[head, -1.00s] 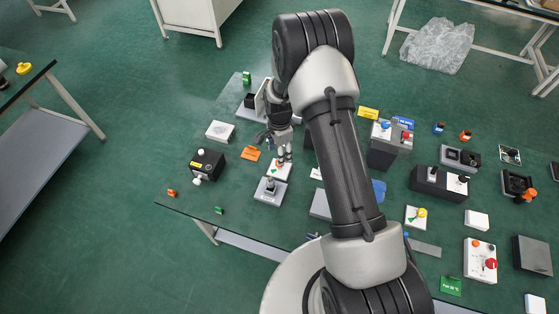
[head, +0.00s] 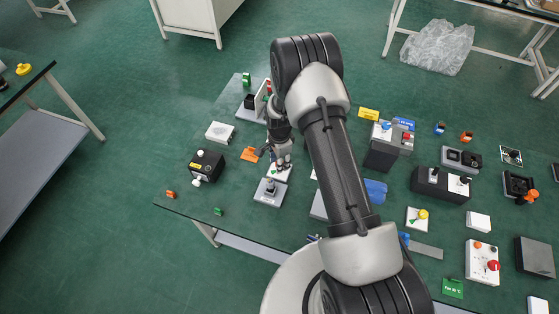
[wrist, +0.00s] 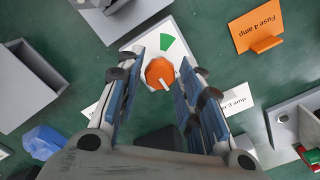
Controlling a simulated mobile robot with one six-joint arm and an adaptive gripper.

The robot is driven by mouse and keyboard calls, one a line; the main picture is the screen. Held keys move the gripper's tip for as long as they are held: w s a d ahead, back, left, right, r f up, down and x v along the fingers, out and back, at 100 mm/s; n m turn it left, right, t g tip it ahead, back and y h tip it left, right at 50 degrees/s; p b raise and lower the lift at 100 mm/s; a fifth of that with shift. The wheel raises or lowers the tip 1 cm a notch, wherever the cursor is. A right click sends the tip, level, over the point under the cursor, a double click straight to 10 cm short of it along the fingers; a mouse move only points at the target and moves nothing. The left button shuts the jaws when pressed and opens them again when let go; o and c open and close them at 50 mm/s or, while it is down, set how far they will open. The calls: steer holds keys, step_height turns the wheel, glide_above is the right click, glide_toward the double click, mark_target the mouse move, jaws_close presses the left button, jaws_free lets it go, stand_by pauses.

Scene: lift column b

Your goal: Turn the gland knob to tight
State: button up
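An orange knob (wrist: 160,74) with a white pointer line sits on a white plate (wrist: 181,53) with a green wedge (wrist: 167,42) printed on it. The pointer line faces the near side, toward my gripper's palm, away from the green wedge. My gripper (wrist: 161,72) is open, with one finger on each side of the knob; a narrow gap seems to show on both sides. In the head view my gripper (head: 281,162) is over the white plate (head: 278,174) and hides the knob. A white label in the wrist view is partly covered by the fingers.
An orange "Fuse 4 amp" sign (wrist: 256,34) stands right of the plate. A blue object (wrist: 45,141) lies lower left. In the head view a grey block with a switch (head: 270,191) is just in front of the plate.

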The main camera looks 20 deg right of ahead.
steer(key=c, duration=0.6)
steer(key=shift+c, duration=0.2)
steer(key=shift+n, duration=0.3)
steer(key=n+b, duration=0.3)
steer(key=n, duration=0.2)
steer(key=shift+f, duration=0.1)
steer(key=n+b, duration=0.2)
steer(key=n, duration=0.4)
steer(key=shift+n, duration=0.4)
steer(key=n+b, duration=0.1)
steer(key=n, duration=0.9)
steer(key=shift+b, duration=0.35)
steer(key=shift+n, duration=1.7)
